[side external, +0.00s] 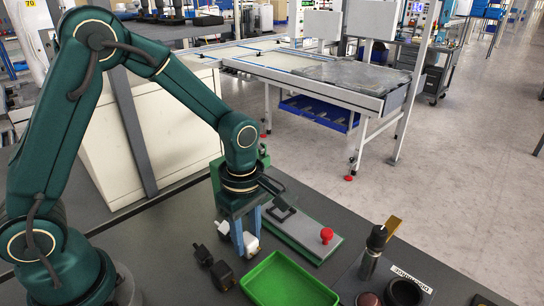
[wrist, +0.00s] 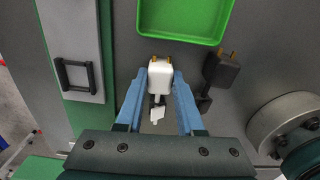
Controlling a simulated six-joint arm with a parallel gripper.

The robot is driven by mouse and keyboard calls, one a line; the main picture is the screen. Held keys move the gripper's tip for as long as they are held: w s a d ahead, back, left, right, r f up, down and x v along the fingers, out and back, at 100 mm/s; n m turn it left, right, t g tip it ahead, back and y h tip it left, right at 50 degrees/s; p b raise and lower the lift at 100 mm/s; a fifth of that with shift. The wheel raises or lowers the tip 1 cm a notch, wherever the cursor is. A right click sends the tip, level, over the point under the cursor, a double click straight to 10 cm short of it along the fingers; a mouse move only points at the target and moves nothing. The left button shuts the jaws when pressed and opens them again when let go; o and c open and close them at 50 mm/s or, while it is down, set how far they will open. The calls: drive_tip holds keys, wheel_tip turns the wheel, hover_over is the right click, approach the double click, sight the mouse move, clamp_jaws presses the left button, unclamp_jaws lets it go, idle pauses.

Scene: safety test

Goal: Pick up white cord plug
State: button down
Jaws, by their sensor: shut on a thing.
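The white cord plug (wrist: 160,76) is between the two blue fingers of my gripper (wrist: 160,84) in the wrist view, with its brass prongs pointing toward the green tray. A short dark cord stub and a white piece (wrist: 157,113) show behind it. In the side view the plug (side external: 251,244) shows white between the fingers of my gripper (side external: 241,248), low over the dark table. My gripper is shut on it. I cannot tell if the plug touches the table.
A green tray (side external: 262,292) lies at the front, close to the plug. A green-and-grey plate (side external: 312,222) with a black handle and red knob (side external: 326,235) is to the right.

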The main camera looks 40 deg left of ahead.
drive_tip(key=shift+r, duration=3.25)
